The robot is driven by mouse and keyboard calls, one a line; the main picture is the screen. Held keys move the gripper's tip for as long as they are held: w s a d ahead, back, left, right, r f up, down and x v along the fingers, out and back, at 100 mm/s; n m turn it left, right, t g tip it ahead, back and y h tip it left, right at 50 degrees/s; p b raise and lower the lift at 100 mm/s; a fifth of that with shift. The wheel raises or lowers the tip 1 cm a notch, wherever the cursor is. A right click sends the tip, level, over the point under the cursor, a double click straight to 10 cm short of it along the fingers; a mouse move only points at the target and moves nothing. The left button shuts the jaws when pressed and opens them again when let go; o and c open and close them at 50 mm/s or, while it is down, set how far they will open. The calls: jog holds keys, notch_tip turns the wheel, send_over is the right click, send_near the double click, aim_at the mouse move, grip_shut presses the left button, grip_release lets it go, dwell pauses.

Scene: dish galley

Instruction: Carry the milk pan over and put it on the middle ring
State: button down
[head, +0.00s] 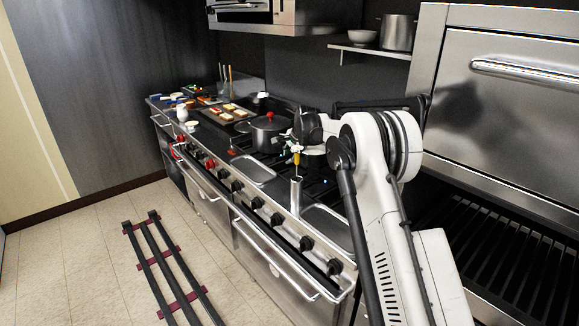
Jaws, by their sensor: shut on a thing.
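My gripper (299,146) is over the range, seen small and partly covered by my own arm. It is shut on what looks like the milk pan, a dark round pan (315,160) just behind and to the right of it. The handle and the grip on it are not clear. I cannot tell whether the pan is clear of the grates or touching them. The range's rings (322,185) show only in part; my arm hides much of the cooktop, and I cannot make out the middle ring.
A dark lidded pot (267,132) with a red knob stands left of my gripper. A narrow steel cylinder (296,194) stands at the front edge, just below the gripper. A board with food (234,113) lies farther left. A shelf (372,50) holds a bowl and a steel pot.

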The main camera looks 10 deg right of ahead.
jog(key=shift+f, duration=1.8)
jog(key=c, duration=1.9)
grip_release()
jog(key=shift+o, duration=0.2)
jog(key=v, duration=1.2)
jog(key=shift+b, duration=0.35)
